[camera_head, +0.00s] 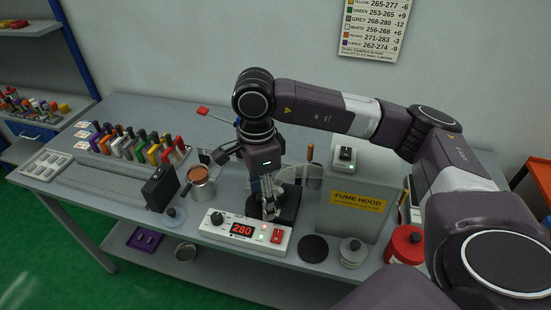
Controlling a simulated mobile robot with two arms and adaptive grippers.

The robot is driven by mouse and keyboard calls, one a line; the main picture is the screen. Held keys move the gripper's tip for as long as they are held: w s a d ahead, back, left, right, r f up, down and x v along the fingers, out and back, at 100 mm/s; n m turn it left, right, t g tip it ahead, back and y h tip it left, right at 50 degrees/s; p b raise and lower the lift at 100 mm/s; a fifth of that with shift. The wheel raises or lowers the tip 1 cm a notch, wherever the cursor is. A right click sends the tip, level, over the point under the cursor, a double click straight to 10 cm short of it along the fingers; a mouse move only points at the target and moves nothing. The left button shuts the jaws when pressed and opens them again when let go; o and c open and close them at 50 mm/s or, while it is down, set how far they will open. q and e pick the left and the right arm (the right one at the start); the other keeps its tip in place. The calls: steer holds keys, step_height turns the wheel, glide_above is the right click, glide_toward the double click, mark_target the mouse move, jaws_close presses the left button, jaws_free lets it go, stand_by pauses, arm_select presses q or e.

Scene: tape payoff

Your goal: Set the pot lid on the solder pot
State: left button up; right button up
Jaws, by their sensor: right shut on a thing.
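My right gripper (268,208) points down behind the white control box (241,234), whose red display reads 280. Its fingers are shut, with a dark, partly hidden thing (288,206) at their tips. I cannot tell whether this is the pot lid, the solder pot or both. A clear greyish disc with a black knob (173,216), like a lid, lies at the table's front edge. My left gripper is out of view.
A black case (160,188) stands beside the copper-coloured pot. A fume hood (352,208) stands right of my gripper. A black disc (314,248), a knobbed jar (352,252) and a red container (405,245) line the front. Several coloured tools stand in a rack (140,148) at left.

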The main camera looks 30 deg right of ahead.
steer(key=w+d+m, duration=0.3)
steer(key=m, duration=0.6)
steer(key=m+p, duration=0.2)
steer(key=m, duration=1)
glide_above(275, 190)
steer(key=shift+w+f+b, duration=0.1)
steer(key=shift+f+b, duration=0.7)
steer(key=shift+b, duration=0.1)
steer(key=shift+f+b, duration=1.35)
steer(key=shift+f, duration=0.7)
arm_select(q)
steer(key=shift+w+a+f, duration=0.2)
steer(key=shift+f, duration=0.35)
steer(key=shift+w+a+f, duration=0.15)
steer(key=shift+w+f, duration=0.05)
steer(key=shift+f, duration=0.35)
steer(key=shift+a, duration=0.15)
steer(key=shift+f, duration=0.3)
arm_select(e)
steer(key=shift+f, duration=0.3)
steer(key=o, duration=1.3)
